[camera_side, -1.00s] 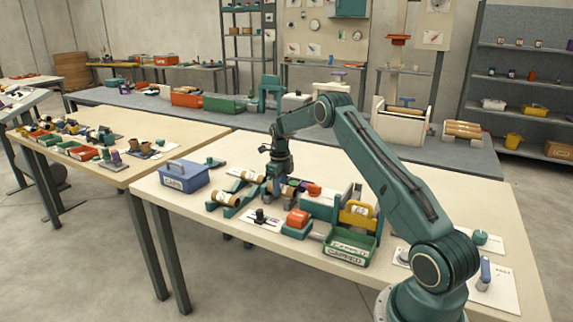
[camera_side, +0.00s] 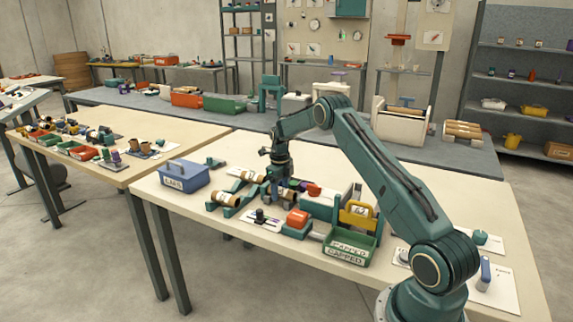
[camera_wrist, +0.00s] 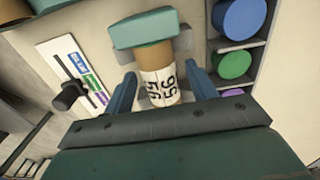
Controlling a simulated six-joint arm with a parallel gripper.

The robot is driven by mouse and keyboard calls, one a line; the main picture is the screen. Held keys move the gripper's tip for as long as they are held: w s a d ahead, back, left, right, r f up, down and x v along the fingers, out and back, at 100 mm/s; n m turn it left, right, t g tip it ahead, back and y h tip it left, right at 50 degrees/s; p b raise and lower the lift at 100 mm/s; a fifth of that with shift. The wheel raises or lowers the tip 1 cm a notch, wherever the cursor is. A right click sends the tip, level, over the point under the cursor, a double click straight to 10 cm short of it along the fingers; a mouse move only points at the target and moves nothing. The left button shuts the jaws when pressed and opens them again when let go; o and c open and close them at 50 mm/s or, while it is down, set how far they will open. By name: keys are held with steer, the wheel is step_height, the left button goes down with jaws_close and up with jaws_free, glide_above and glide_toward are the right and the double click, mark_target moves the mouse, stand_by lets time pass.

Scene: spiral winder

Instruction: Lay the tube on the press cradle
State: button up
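A tan tube with a white numbered label (camera_wrist: 160,86) lies between the two blue fingers of my gripper (camera_wrist: 161,92) in the wrist view. Gaps show on both sides of the tube, so the gripper is open around it. The tube's far end meets or passes under a teal block (camera_wrist: 143,28). In the side view my gripper (camera_side: 278,187) is low over the table, with this tube (camera_side: 288,198) at the fingers, left of the teal press body (camera_side: 320,206). The cradle surface under the tube is hidden. Other labelled tubes (camera_side: 228,199) lie on a teal rack to the left.
Blue, green and purple round caps (camera_wrist: 235,64) sit in compartments right of the gripper. A card with a black knob (camera_wrist: 70,96) is on its left.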

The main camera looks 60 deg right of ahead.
mark_target(280, 188)
steer(key=shift+r, duration=0.1)
step_height(280, 188, up, 13)
stand_by(0.8)
stand_by(0.5)
steer(key=s+a+r+n+t, duration=0.1)
steer(key=s+a+r+n, duration=0.4)
steer(key=a+r+n, duration=0.5)
steer(key=s+a+r+n+t, duration=0.2)
steer(key=s+a+r+n, duration=0.5)
steer(key=a, duration=0.6)
steer(key=s+a+f+n+t, duration=0.1)
steer(key=s+a+n, duration=0.5)
steer(key=s+n, duration=0.3)
steer(key=s+a+f+n+t, duration=0.1)
steer(key=s+a+f+n, duration=0.1)
steer(key=s+a+n, duration=0.4)
steer(key=s+n, duration=0.4)
steer(key=s, duration=0.1)
steer(key=shift+s+t, duration=0.2)
steer(key=shift+t, duration=0.1)
